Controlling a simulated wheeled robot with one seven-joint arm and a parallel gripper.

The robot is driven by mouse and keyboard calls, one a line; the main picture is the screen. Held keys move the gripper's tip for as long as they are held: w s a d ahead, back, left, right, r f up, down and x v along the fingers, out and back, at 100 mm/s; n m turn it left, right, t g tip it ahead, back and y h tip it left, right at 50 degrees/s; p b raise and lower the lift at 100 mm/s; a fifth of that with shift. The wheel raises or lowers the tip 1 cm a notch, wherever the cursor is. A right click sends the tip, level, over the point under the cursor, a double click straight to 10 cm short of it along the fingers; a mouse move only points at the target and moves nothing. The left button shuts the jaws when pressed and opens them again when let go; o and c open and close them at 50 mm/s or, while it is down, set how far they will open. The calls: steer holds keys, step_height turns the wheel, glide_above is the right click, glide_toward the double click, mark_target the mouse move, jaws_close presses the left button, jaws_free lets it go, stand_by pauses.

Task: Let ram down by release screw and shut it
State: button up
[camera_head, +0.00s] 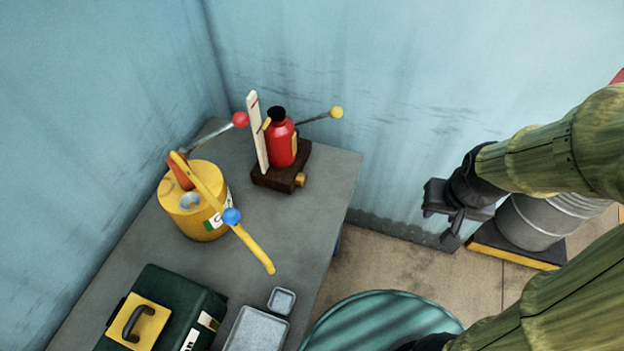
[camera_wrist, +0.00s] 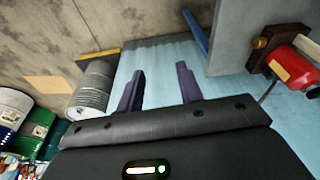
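A red bottle jack (camera_head: 282,142) with a black top stands on a dark brown base block (camera_head: 272,178) on the grey table. A brass release screw knob (camera_head: 301,180) sticks out low at the base's right front corner. A lever with a yellow ball (camera_head: 336,112) points right from the jack. In the wrist view the jack (camera_wrist: 292,68) is at the right edge, cut off, with the brass knob (camera_wrist: 260,43) showing. My gripper (camera_head: 446,222) is well right of the table, away from the jack. Its fingers (camera_wrist: 162,86) are apart and empty. How far the ram is raised is unclear.
A white marked strip (camera_head: 257,132) stands upright against the jack. A yellow can (camera_head: 200,215) with a spout, a green case (camera_head: 170,297) and grey trays (camera_head: 258,329) share the table (camera_head: 317,205). A teal drum (camera_head: 380,322) stands in front; a grey drum (camera_head: 545,222) is right.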

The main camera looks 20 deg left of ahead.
steer(key=o, duration=0.3)
steer(key=shift+o, duration=1.2)
steer(key=shift+w+f, duration=0.1)
steer(key=shift+f, duration=0.2)
steer(key=w+a+f+m+g+y+b, duration=0.1)
steer(key=w+a+f+m+y+b, duration=0.2)
steer(key=f, duration=0.4)
steer(key=w+a+f+m+g+y+b, duration=0.1)
steer(key=w+a+f+m+g+b, duration=0.15)
steer(key=a+f+m, duration=0.35)
steer(key=w+a+f+m+g+y+b, duration=0.15)
steer(key=w+a+f+b, duration=0.25)
steer(key=f, duration=0.5)
steer(key=w+a+m+t+y+b, duration=0.3)
steer(key=w+m+y+b, duration=0.2)
steer(key=w+m+y, duration=0.3)
steer(key=shift+w+a+r+m, duration=0.25)
steer(key=shift+w+m, duration=0.2)
steer(key=shift+w, duration=0.4)
steer(key=shift+a, duration=0.1)
